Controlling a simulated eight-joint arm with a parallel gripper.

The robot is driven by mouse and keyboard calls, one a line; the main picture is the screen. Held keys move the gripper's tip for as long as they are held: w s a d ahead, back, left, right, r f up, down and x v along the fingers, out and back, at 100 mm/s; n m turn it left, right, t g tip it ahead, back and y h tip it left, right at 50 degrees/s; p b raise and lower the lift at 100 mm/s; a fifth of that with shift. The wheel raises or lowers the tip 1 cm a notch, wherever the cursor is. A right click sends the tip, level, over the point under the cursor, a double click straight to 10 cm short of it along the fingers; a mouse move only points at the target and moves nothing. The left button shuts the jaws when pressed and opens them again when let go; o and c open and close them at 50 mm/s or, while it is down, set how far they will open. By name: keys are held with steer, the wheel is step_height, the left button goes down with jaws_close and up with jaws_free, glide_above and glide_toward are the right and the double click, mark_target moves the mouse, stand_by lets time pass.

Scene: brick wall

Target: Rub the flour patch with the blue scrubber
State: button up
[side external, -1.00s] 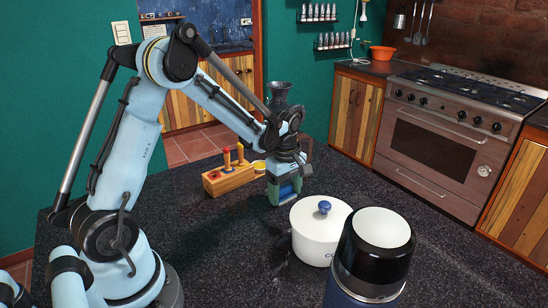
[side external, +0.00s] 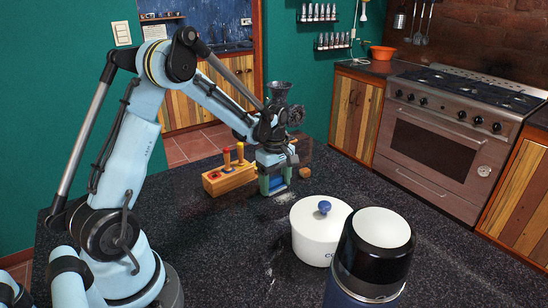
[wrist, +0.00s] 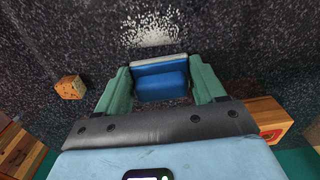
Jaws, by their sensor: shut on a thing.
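My gripper (side external: 274,182) is shut on the blue scrubber (side external: 277,183), low over the dark speckled counter. In the wrist view the scrubber (wrist: 160,84) sits between the two green fingers, with a pale layer along its far edge. The white flour patch (wrist: 153,29) lies on the counter just beyond that edge. In the side view the patch (side external: 283,194) shows at the foot of the gripper, partly hidden by it. I cannot tell whether the scrubber touches the counter.
A wooden peg block (side external: 229,180) stands close to the left of my gripper. A white lidded pot (side external: 319,232) and a dark flask (side external: 372,262) stand nearer the camera. The counter between the peg block and pot is mostly clear.

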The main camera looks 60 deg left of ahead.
steer(key=shift+a, duration=1.6)
step_height(320, 180, up, 8)
steer(key=shift+d, duration=0.1)
